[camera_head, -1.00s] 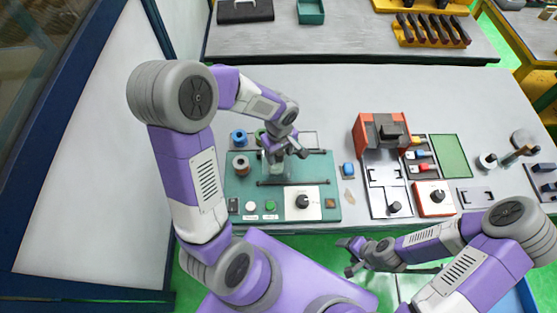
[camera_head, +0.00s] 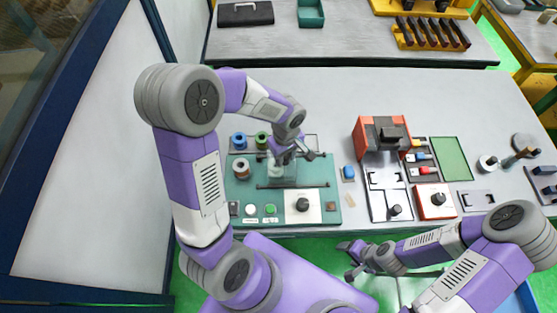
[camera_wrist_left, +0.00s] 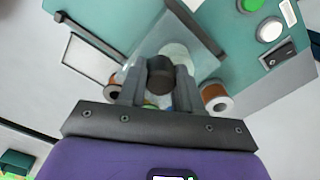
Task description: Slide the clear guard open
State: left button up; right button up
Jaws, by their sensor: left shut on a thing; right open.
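The clear guard (camera_head: 284,174) is a see-through box on the teal board (camera_head: 325,172), between two dark rails. Its clear panel also shows in the left wrist view (camera_wrist_left: 196,42). My left gripper (camera_head: 296,154) is over the guard's back part. In the left wrist view its fingers (camera_wrist_left: 157,78) are shut on a dark round knob (camera_wrist_left: 159,80), which appears to be the guard's handle. A pale round part (camera_wrist_left: 177,52) shows through the panel. My right gripper (camera_head: 350,258) is open and empty, off the table's front edge.
A black knob on a white plate (camera_head: 303,205) and push buttons line the board's front. A red-orange machine (camera_head: 371,138) stands to the right.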

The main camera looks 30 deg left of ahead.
pick_arm(q)
jog(key=w+d+b, duration=0.1)
jog(key=w+d, duration=0.3)
jog(key=d, duration=0.3)
jog(key=shift+w+d, duration=0.3)
jog(key=o, duration=0.8)
jog(key=shift+c, duration=0.2)
jog(key=shift+a, duration=0.1)
jog(key=shift+r, duration=0.1)
jog(key=shift+r+p, duration=1.9)
jog(key=shift+r, duration=1.05)
